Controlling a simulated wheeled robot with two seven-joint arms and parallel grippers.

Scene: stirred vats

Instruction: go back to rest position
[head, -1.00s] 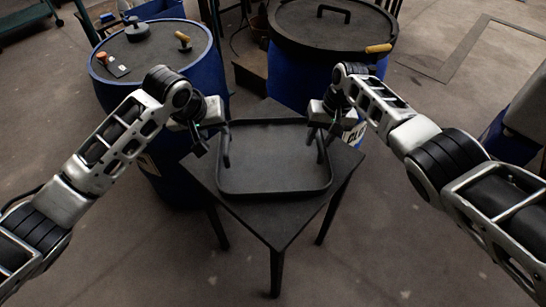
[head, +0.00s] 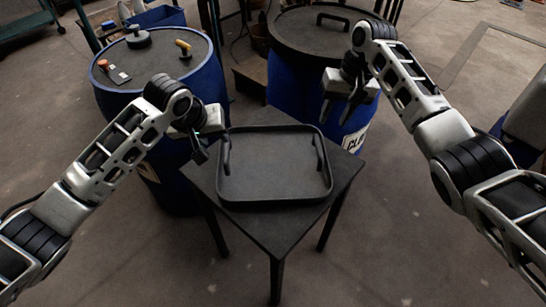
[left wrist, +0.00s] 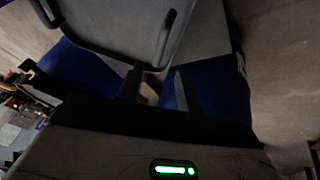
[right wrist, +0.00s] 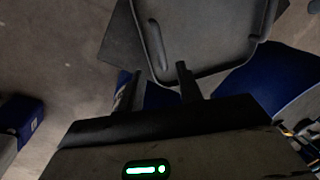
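The black tray (head: 275,201) with two upright side handles sits on a dark table (head: 270,232). My left gripper (head: 207,147) is just left of the tray's left handle (head: 227,156). In the left wrist view its fingers (left wrist: 158,90) are apart with nothing between them, and a tray handle (left wrist: 165,38) lies beyond them. My right gripper (head: 339,108) is up and behind the tray's right edge, in front of the right vat. In the right wrist view its fingers (right wrist: 158,90) are spread and empty, with a tray handle (right wrist: 155,45) beyond.
Another blue vat (head: 290,90) with a dark lid is behind right. Floor in front is clear.

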